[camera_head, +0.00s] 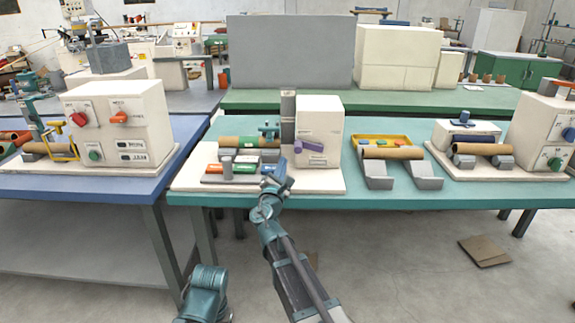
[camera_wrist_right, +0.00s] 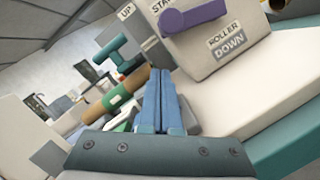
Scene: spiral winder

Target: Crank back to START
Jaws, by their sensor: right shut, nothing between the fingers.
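The winder is a cream box (camera_head: 320,115) with a purple lever (camera_head: 309,146) on its front. In the right wrist view the purple lever (camera_wrist_right: 195,14) lies beside labels reading "UP", "STA…" (partly covered) and "ROLLER DOWN". A teal T-shaped handle (camera_head: 269,131) stands left of the box, above a brown tube (camera_head: 232,141) with a green band; the handle also shows in the wrist view (camera_wrist_right: 113,54). My right gripper (camera_head: 273,166) is shut and empty, in front of the winder and below the handle. Its blue fingers (camera_wrist_right: 165,98) touch together. My left gripper's fingers are out of frame.
A grey post (camera_head: 288,118) stands beside the box. Small coloured blocks (camera_head: 244,168) sit on the winder's front left. A tube on grey supports (camera_head: 378,174) and a yellow tray (camera_head: 381,139) lie to the right. Another machine (camera_head: 118,125) stands on the blue table at left.

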